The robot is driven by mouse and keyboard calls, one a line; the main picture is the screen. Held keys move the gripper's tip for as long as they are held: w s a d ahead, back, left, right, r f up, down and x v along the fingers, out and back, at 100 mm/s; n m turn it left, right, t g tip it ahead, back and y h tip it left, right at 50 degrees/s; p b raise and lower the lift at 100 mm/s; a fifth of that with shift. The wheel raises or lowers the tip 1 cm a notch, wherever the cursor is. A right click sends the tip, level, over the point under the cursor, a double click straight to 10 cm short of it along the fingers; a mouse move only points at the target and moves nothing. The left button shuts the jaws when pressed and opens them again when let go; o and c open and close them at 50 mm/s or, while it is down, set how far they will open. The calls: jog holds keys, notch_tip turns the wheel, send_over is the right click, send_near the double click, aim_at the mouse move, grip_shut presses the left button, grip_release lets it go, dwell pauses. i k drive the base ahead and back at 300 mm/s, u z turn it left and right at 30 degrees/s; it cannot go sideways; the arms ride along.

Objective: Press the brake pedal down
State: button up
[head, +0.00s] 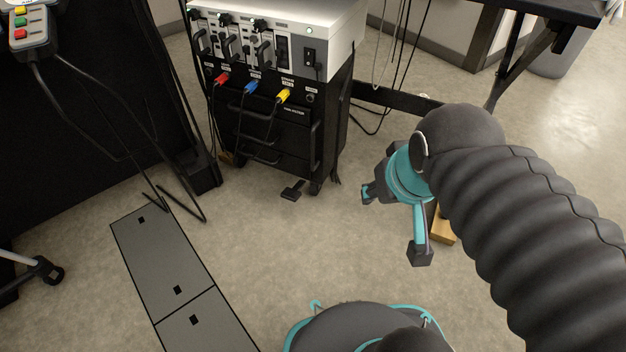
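A small black pedal (292,190) lies low at the floor in front of the black equipment cabinet (262,150), near its front right caster. I take it for the brake pedal; it is too small to tell how far down it is. My gripper (393,225), teal and dark grey, is right of the pedal and apart from it. Its two fingers are spread wide with nothing between them. My arm covers the right part of the view.
Red, blue and yellow cables (284,96) hang on the cabinet front. A grey floor plate (165,255) lies at the lower left. A wooden block (442,230) is partly hidden behind my gripper. The floor between pedal and gripper is clear.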

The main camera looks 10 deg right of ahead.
aim_at(292, 194)
jog(key=z, duration=1)
jog(key=i, duration=0.35)
jog(key=u, duration=1.6)
jog(key=k, duration=0.5)
jog(key=u, duration=1.6)
jog(key=i, duration=1)
jog(key=z, duration=1.8)
